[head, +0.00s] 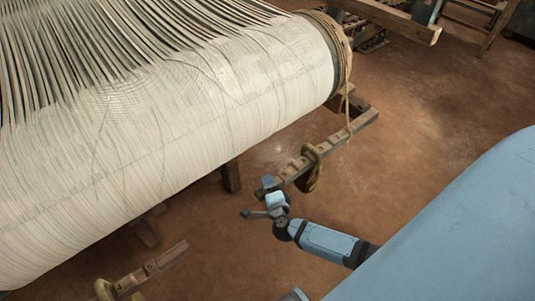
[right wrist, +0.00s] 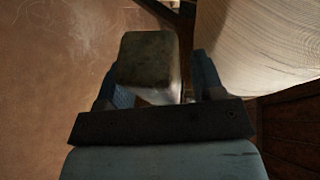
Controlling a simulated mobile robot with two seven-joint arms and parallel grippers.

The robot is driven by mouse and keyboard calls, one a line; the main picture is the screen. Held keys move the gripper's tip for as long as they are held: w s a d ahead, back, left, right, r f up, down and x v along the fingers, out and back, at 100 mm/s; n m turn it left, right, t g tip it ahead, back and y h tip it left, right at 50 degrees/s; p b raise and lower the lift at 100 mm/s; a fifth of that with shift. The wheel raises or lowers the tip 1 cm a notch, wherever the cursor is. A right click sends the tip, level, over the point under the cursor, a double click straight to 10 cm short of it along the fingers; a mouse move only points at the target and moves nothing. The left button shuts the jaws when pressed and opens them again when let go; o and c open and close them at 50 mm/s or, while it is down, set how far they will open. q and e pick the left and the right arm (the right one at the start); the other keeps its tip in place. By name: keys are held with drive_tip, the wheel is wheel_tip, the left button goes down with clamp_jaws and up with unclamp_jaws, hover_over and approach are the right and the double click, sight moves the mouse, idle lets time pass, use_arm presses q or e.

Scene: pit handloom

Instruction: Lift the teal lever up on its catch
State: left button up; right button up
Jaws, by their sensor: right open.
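A notched wooden lever (head: 325,150) sticks out beside the cloth-wound beam, with a looped rope or ring hung around it. No clearly teal lever shows. My right gripper (head: 258,198) is at the lever's near end, its jaws open. In the right wrist view a blocky, dull grey-green bar end (right wrist: 148,60) lies between the two spread fingers. It is close to the left finger, with a small gap at the right one; contact cannot be told. The catch cannot be made out. My left gripper is not in view.
The large cloth-wound beam (head: 200,95) fills the upper left and is close on the right in the wrist view. A second wooden bar (head: 150,268) with a ring lies at lower left.

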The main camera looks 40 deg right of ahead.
clamp_jaws()
drive_tip(key=shift+r+p, duration=0.55)
drive_tip(key=shift+p, duration=0.05)
drive_tip(key=shift+m, duration=0.4)
wheel_tip(320, 180, up, 5)
drive_tip(key=p, duration=0.5)
drive_tip(key=shift+w+d, duration=0.1)
drive_tip(key=shift+d, duration=0.05)
drive_tip(key=shift+r+p, duration=0.4)
drive_tip(key=shift+p, duration=0.05)
drive_tip(key=shift+d, duration=0.1)
drive_tip(key=shift+f, duration=0.1)
unclamp_jaws()
drive_tip(key=shift+f, duration=0.1)
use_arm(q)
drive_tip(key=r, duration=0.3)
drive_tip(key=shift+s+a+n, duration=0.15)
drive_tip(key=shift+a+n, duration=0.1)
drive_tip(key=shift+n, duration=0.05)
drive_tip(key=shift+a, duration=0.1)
